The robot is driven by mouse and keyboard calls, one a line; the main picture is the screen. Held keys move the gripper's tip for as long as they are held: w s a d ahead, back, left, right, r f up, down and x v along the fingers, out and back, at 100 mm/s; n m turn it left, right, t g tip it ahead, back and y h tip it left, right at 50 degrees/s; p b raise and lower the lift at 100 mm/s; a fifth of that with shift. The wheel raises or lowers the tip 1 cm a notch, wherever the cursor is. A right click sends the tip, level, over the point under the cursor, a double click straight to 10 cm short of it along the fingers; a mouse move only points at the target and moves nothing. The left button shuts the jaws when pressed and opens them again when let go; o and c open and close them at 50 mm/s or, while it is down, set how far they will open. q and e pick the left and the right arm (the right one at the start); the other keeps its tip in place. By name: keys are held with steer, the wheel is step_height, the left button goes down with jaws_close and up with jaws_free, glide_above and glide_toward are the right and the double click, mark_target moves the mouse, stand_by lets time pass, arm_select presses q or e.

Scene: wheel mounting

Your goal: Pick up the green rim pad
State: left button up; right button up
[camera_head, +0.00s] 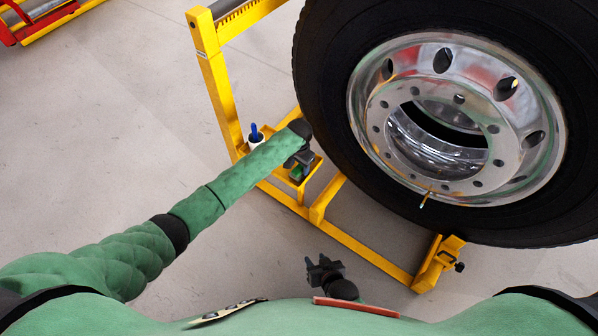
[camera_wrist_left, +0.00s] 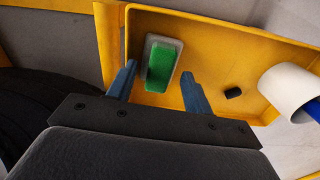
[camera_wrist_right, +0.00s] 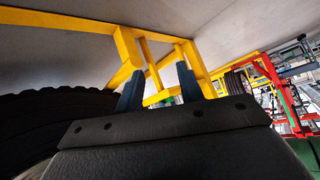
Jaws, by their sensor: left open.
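The green rim pad (camera_wrist_left: 161,64), a green block with a pale grey backing, lies in a yellow tray (camera_wrist_left: 215,38) on the wheel stand. My left gripper (camera_wrist_left: 156,86) is open, with its blue-grey fingers on either side of the pad in the left wrist view. I cannot tell whether they touch it. In the head view the pad (camera_head: 296,173) shows as a small green patch, partly hidden by my left gripper (camera_head: 299,166). My right gripper (camera_head: 318,262) is low near my body; its fingers (camera_wrist_right: 158,90) are apart with nothing between them.
A large tyre with a shiny rim (camera_head: 525,185) hangs at the right of the yellow stand (camera_head: 222,95).

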arm_select(q)
step_height(320, 180, down, 3)
steer(key=shift+r, duration=0.1)
arm_select(e)
steer(key=w+r+t, duration=0.2)
steer(key=w+r, duration=0.1)
steer(key=r, duration=0.2)
steer(key=shift+w+a+y, duration=0.3)
steer(key=shift+w+a, duration=0.05)
steer(key=shift+w, duration=0.05)
arm_select(q)
steer(key=c, duration=0.6)
arm_select(e)
steer(key=shift+f, duration=0.1)
